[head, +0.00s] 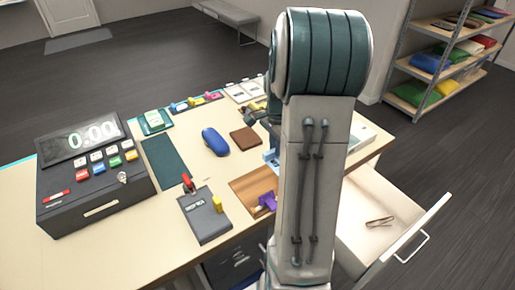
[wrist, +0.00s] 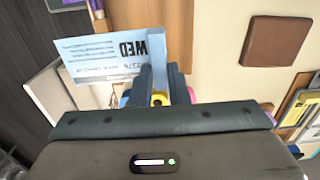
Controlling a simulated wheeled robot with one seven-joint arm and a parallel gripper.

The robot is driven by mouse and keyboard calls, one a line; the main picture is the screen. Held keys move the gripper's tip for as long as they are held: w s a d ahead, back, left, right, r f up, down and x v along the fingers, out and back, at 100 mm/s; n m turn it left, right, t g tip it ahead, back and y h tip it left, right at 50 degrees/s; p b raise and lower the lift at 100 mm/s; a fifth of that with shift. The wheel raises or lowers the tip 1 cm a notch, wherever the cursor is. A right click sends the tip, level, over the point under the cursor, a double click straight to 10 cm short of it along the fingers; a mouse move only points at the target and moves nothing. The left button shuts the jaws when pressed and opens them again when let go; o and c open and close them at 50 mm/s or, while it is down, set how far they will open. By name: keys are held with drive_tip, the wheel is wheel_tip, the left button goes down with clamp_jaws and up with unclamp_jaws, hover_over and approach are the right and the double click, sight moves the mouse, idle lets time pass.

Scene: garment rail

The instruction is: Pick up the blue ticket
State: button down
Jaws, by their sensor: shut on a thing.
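The blue ticket (wrist: 100,58) is a pale card with dark print reading "WED", which appears upside down in the wrist view. My gripper (wrist: 161,72) is shut on the right-hand part of the ticket, and the rest sticks out to the left of the fingers. In the head view, a small light-blue patch (head: 270,157) beside my arm may be the ticket. My arm hides most of the gripper there.
An open drawer (head: 385,215) juts out at the right.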

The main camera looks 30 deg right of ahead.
wheel_tip(320, 180, up, 7)
drive_tip(key=s+d+p, duration=0.1)
drive_tip(key=d+p, duration=0.1)
drive_tip(key=p, duration=0.2)
drive_tip(key=shift+s+d+f, duration=0.15)
drive_tip(key=shift+s+d, duration=0.05)
idle(0.3)
